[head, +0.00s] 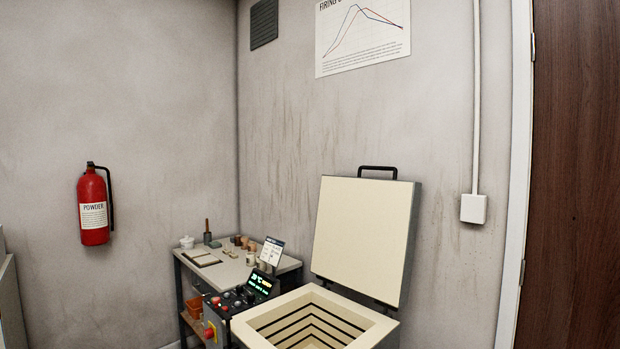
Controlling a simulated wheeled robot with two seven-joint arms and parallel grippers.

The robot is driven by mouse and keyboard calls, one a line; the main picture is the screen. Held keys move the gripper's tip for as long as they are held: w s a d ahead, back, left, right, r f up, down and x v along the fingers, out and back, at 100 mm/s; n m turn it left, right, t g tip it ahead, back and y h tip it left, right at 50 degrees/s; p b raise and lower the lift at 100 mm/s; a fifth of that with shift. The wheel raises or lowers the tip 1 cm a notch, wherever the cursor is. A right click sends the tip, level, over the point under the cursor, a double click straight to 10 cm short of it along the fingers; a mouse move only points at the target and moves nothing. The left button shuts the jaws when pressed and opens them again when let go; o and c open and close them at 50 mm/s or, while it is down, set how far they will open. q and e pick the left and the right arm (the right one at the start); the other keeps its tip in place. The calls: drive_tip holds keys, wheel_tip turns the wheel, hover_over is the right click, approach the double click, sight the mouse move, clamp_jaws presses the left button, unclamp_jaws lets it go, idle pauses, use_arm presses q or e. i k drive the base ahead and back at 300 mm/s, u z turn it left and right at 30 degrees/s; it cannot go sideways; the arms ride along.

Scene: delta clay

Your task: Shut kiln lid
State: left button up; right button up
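The kiln (268,320) stands at the bottom centre, square and pale-rimmed, with a stepped, dark-grooved interior. Its bottom is cut off by the frame edge. The kiln lid (360,238) stands open, raised nearly upright at the kiln's back edge, its cream inner face towards me. A black handle (377,168) sticks up from the lid's top edge. A control box with a lit green display (263,283) and a red knob (210,331) sits at the kiln's left side. Neither of my grippers shows.
A small worktable (225,272) with pots, a tray and tools stands left of the kiln in the corner. A red fire extinguisher (93,207) hangs on the left wall. A brown door (572,190) is at the right. The space above the kiln opening is clear.

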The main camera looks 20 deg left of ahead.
sight(366, 230)
drive_tip(key=u, duration=0.5)
drive_tip(key=i, duration=1.2)
drive_tip(key=z, duration=0.35)
